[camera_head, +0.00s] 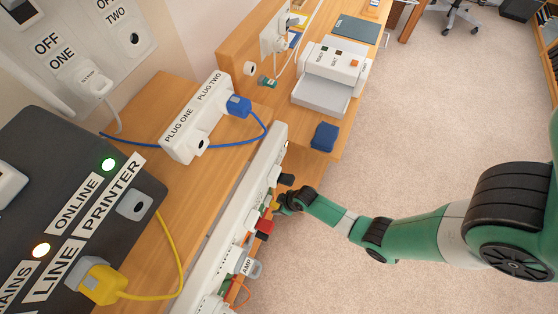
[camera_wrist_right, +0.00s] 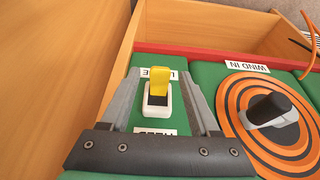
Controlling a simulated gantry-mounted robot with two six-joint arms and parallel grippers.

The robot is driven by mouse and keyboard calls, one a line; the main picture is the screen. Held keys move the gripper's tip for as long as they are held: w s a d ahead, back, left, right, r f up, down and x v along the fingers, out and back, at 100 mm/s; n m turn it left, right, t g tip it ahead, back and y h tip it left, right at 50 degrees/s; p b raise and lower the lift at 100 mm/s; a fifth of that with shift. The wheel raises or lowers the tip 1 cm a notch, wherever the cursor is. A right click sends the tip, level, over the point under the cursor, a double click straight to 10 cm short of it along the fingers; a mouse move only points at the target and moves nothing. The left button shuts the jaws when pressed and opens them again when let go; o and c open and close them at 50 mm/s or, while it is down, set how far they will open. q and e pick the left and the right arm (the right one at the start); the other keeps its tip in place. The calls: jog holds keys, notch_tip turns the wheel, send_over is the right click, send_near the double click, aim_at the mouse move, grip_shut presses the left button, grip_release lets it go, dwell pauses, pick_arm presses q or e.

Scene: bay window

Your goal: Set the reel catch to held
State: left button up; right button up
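The reel catch (camera_wrist_right: 158,82) is a yellow lever on a white base, set in a green panel. In the right wrist view its yellow tip leans toward the upper label (camera_wrist_right: 158,73), which is upside down and partly covered. A lower label (camera_wrist_right: 155,131), partly hidden by my gripper, seems to read HELD. My right gripper (camera_wrist_right: 159,76) is open, with one finger on each side of the catch; contact cannot be told. In the head view my right gripper (camera_head: 284,200) is at the white strip's edge, where the catch cannot be made out. My left gripper is not in view.
An orange-and-black striped reel (camera_wrist_right: 272,115) with a black handle sits right of the catch, by a WIND IN label (camera_wrist_right: 247,66). A wooden wall (camera_wrist_right: 60,75) stands close on the left. In the head view, coloured plugs (camera_head: 265,226) crowd near my right gripper.

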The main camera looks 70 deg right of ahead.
grip_shut()
jog(key=g+p, duration=0.1)
jog(key=r+g+p, duration=0.1)
jog(key=p, duration=0.1)
jog(key=shift+w+r, duration=0.2)
jog(key=shift+w, duration=0.05)
jog(key=shift+w+g+p, duration=0.1)
jog(key=shift+g+p, duration=0.3)
jog(key=shift+p, duration=0.05)
jog(key=shift+r+g, duration=0.1)
jog(key=shift+g, duration=0.5)
jog(key=shift+w+p, duration=0.1)
jog(key=shift+p, duration=0.2)
jog(key=shift+o, duration=0.4)
grip_release()
